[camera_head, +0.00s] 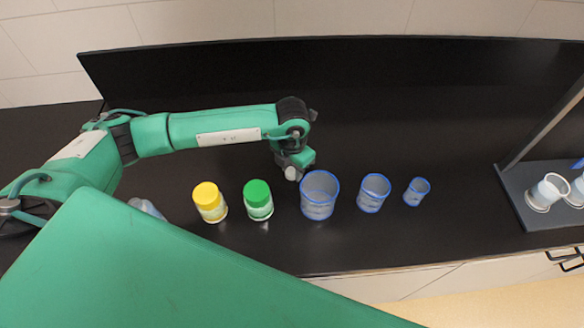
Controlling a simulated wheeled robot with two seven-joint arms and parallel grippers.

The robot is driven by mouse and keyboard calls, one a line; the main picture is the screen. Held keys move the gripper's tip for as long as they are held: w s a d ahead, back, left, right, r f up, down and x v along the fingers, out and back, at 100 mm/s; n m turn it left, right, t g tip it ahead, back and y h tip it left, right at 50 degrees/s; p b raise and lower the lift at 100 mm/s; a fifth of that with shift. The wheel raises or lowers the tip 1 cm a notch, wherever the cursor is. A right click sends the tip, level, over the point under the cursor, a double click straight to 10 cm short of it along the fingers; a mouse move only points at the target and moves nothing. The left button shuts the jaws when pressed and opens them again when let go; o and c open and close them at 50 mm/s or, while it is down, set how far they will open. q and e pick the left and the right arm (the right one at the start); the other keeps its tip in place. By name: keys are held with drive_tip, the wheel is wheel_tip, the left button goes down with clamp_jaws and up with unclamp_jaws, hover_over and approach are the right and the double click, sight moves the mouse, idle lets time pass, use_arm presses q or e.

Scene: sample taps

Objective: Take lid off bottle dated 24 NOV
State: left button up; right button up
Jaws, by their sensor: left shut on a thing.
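A bottle with a yellow lid (207,195) and a bottle with a green lid (257,192) stand upright on the black counter. A pale bluish, clear-looking vessel (146,207) is at the left, mostly hidden behind my own green arm part. Dates on the bottles are too small to read. My left gripper (294,168) is above the counter, between the green-lidded bottle and the largest blue-rimmed beaker. It is shut on a small pale round thing (291,174); I cannot tell whether this is a lid. My right gripper is not in view.
Three clear blue-rimmed beakers, large (319,200), medium (373,195) and small (416,193), stand in a row to the right. A dark rack (535,212) with white cups is at the far right. The counter behind the row is clear.

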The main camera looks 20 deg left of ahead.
use_arm(q)
drive_tip(key=shift+f, duration=0.8)
drive_tip(key=o, duration=1.1)
drive_tip(key=shift+c, duration=0.2)
